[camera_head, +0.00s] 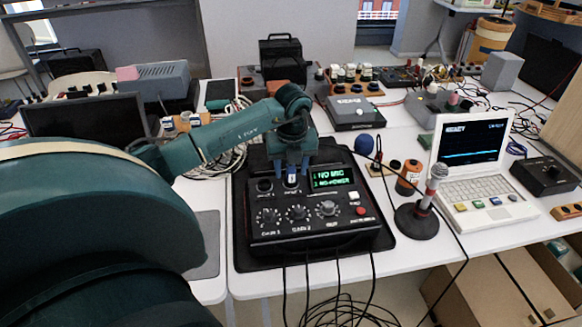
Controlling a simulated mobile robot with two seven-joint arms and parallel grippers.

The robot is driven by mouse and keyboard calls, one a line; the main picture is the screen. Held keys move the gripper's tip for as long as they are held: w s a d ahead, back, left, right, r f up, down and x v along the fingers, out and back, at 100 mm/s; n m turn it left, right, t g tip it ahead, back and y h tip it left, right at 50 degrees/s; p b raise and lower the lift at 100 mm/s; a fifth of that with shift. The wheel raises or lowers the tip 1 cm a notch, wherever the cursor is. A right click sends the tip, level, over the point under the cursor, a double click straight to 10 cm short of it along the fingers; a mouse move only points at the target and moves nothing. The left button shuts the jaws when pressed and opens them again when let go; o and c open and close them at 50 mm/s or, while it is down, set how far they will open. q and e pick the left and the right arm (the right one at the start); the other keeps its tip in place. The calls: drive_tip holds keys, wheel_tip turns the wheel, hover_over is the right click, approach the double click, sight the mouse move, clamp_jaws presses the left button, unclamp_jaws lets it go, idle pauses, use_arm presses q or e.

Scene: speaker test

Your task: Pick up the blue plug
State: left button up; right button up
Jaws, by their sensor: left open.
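My left gripper (291,168) reaches in from the left and points down at the back of the black audio box (312,228). Its fingers are open. A small blue plug (291,179) with a pale mark shows between and just below the fingertips, at the row of round sockets on the box. I cannot tell whether the fingers touch it. The box's green display (333,179) reads "NO MIC" and "NO POWER". The arm and gripper hide the area behind the plug. My right gripper is not in view.
A white laptop (481,190) is further right. Cables hang over the front edge. A coiled cable lies behind my arm.

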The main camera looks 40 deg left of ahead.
use_arm(q)
drive_tip(key=shift+c, duration=0.6)
clamp_jaws()
drive_tip(key=shift+r, duration=0.1)
